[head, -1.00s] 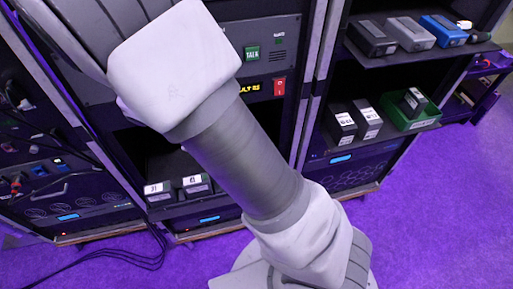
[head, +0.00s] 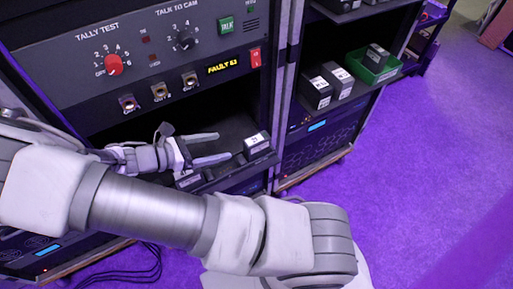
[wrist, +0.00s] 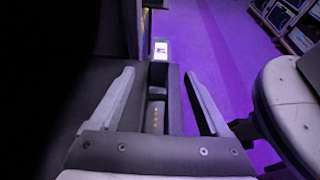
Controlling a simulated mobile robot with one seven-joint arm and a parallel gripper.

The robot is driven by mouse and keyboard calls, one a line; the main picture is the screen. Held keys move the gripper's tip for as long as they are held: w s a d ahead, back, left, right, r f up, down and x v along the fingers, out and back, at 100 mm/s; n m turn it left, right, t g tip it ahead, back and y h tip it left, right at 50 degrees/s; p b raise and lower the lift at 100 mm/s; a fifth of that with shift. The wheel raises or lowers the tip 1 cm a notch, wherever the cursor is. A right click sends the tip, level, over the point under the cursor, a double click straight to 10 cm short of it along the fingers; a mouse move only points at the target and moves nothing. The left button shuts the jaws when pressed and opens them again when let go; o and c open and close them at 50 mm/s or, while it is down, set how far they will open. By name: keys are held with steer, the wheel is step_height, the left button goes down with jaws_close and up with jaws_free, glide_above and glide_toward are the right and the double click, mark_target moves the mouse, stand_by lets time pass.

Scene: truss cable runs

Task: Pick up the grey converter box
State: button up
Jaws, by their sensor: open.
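My gripper (head: 222,146) is open and empty, reaching over the low shelf of the left rack with its fingers pointing right. A dark grey box with a white label (head: 257,146) stands at the right of that shelf, just beyond the fingertips. In the wrist view this labelled box (wrist: 160,50) shows ahead, between and beyond the open fingers (wrist: 158,74). A second labelled box (head: 188,180) is mostly hidden below my gripper. Boxes on the right rack's upper shelf (head: 342,4) are cut off at the top edge. I cannot tell for certain which box is the converter.
A panel with knobs and a yellow FAULT display (head: 226,68) overhangs the shelf. The right rack holds two dark boxes (head: 316,93) and a green tray (head: 358,66) with a dark box in it. Black cables (head: 135,268) lie on the purple floor, which is open at right.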

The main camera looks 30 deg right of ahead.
mark_target(254, 140)
steer(key=b+x, duration=0.3)
steer(key=x, duration=1.1)
steer(key=shift+d+f, duration=0.1)
steer(key=shift+d, duration=0.05)
jaws_close()
